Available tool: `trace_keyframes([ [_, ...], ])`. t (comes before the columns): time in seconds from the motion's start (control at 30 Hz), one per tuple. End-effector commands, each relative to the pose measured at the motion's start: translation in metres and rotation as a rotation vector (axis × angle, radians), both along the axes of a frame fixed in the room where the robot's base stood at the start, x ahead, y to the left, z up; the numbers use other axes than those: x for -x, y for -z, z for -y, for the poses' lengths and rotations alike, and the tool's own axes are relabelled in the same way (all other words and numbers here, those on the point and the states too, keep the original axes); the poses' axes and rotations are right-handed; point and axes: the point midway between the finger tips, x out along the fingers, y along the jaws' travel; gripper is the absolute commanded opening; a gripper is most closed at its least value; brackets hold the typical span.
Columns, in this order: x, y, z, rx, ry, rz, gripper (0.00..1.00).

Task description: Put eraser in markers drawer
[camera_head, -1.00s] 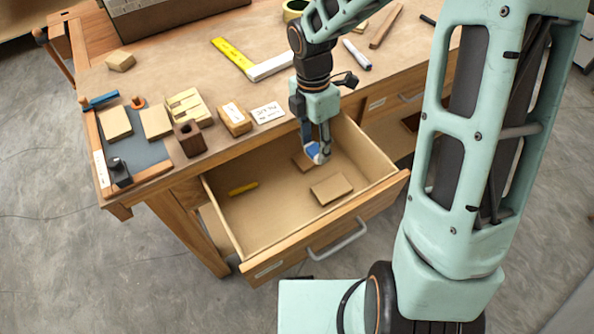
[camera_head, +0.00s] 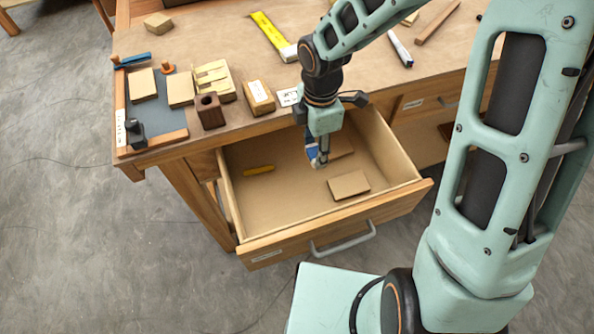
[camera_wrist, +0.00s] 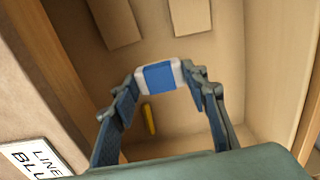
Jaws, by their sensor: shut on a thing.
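My gripper (camera_head: 317,158) is shut on a blue-and-white eraser (camera_wrist: 160,76). The wrist view shows the eraser held crosswise between the two fingertips (camera_wrist: 160,82). In the head view the eraser (camera_head: 311,152) is partly hidden by the fingers. The gripper points down over the inside of an open drawer (camera_head: 290,232); I cannot tell how high the eraser is above its floor. In the drawer lie a yellow stick-like piece (camera_head: 259,170), a tan block (camera_head: 349,185) and another tan block (camera_head: 340,146) behind the gripper. The label on the drawer front is unreadable.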

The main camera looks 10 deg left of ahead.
Motion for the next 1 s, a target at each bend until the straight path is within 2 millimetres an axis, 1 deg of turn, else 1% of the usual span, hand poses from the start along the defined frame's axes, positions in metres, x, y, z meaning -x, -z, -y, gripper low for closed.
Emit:
trace_keyframes([
  [0.03,0.005,0.016,-0.009,0.002,-0.006,-0.005,0.22],
  [0.1,0.009,0.029,-0.018,0.001,-0.005,-0.004,0.22],
  [0.2,0.013,0.042,-0.029,0.001,-0.004,-0.003,0.22],
  [0.47,0.017,0.055,-0.041,0.000,-0.001,-0.001,0.22],
  [0.53,0.018,0.063,-0.044,0.000,0.000,-0.002,0.22],
  [0.6,0.019,0.075,-0.042,0.002,0.001,-0.003,0.22],
  [0.7,0.019,0.087,-0.043,0.001,0.000,-0.003,0.22],
  [0.9,0.018,0.088,-0.042,0.000,0.001,-0.001,0.22],
  [0.93,0.018,0.088,-0.042,0.000,0.001,-0.001,0.43],
  [1.0,0.018,0.088,-0.042,0.000,0.001,-0.001,0.49],
])
